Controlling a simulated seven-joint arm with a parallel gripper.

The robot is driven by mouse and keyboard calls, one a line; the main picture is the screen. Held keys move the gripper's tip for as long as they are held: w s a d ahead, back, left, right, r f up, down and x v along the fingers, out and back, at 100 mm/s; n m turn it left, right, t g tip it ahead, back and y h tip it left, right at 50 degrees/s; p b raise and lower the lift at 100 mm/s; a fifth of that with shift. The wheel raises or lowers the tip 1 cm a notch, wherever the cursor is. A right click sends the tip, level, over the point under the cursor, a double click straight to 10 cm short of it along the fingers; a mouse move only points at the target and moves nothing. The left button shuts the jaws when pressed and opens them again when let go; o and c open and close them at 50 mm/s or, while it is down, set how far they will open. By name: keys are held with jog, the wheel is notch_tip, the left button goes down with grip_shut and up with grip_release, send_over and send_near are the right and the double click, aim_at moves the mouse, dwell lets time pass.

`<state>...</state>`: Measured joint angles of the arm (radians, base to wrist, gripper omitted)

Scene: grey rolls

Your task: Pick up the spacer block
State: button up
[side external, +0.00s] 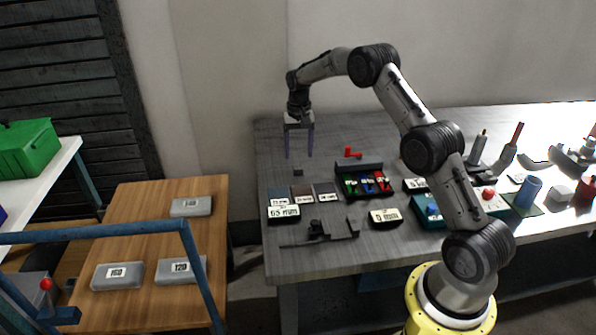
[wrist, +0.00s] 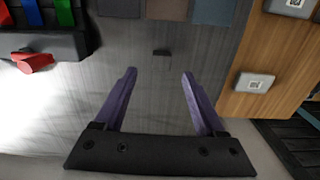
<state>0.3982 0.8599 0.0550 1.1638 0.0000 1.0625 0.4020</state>
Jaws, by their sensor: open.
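A small dark block (side external: 297,172), which looks like the spacer block, lies alone on the grey table behind the row of coloured squares. It also shows in the wrist view (wrist: 161,52), just beyond the fingertips and roughly centred between them. My gripper (side external: 299,155) is open and empty, its two purple fingers pointing down above the table near the block. In the wrist view my gripper (wrist: 159,73) has its fingers spread wide with bare table between them. The block is apart from both fingers.
A red piece (side external: 352,153) and a dark tray (side external: 359,168) with red, green and blue parts stand to the right. Dark and blue-grey squares (side external: 302,191) and a "65 mm" label (side external: 284,212) lie in front. A wooden table (side external: 150,240) with grey cases is at left.

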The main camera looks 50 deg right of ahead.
aim_at(298, 168)
jog(key=shift+a+f, duration=0.15)
jog(key=shift+f, duration=1.2)
jog(key=shift+a+f, duration=0.1)
jog(key=shift+f, duration=1.25)
grip_shut()
